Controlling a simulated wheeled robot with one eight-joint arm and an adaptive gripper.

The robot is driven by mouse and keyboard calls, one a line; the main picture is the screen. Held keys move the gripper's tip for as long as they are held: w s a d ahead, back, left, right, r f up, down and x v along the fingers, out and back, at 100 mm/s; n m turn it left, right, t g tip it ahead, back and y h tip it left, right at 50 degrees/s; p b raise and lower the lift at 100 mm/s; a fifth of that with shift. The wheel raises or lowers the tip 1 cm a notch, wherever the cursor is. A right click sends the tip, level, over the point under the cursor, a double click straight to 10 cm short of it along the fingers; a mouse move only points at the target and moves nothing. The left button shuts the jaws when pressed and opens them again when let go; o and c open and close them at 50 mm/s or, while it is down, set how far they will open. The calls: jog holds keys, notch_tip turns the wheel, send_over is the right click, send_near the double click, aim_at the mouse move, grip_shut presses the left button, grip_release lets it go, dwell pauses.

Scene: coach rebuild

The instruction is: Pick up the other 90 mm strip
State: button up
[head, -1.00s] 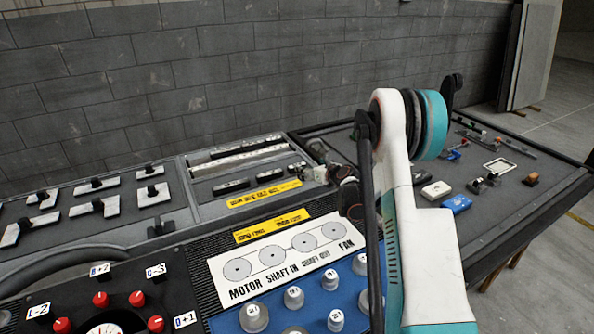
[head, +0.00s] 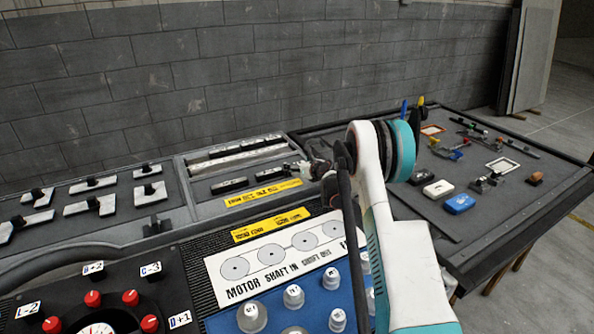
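Two short dark strips lie in the front row of the grey strip tray (head: 183,186), a left strip (head: 230,186) and a right strip (head: 266,176). I cannot read their lengths, so I cannot tell which is 90 mm. Longer pale strips (head: 240,153) lie in the row behind. My gripper (head: 303,170) is low at the right end of the front row, just right of the right strip. It is small and partly hidden by my arm, and its fingers are not clear. I cannot see whether anything is between them.
A yellow label (head: 263,193) runs along the tray's front. Left is a panel of pale pieces with black knobs (head: 92,184). In front are a motor-shaft card (head: 280,262) and clear-capped pegs (head: 293,297). The right table (head: 420,215) holds a blue box (head: 459,203) and small tools.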

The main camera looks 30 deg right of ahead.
jog(key=shift+r, duration=0.1)
jog(key=c, duration=0.8)
jog(key=shift+r, duration=0.1)
